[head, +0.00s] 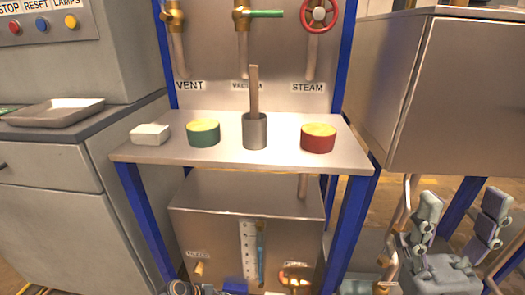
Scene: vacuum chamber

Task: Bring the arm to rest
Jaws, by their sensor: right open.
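My right gripper (460,208) is at the lower right, its two grey fingers pointing up and spread apart with nothing between them. It is in front of and to the right of the steel shelf (280,155), apart from the things on it. I cannot make out my left gripper in the head view.
Valves and pipes are behind. A steel cabinet (455,95) overhangs at right. A tray (55,112) lies on the left counter.

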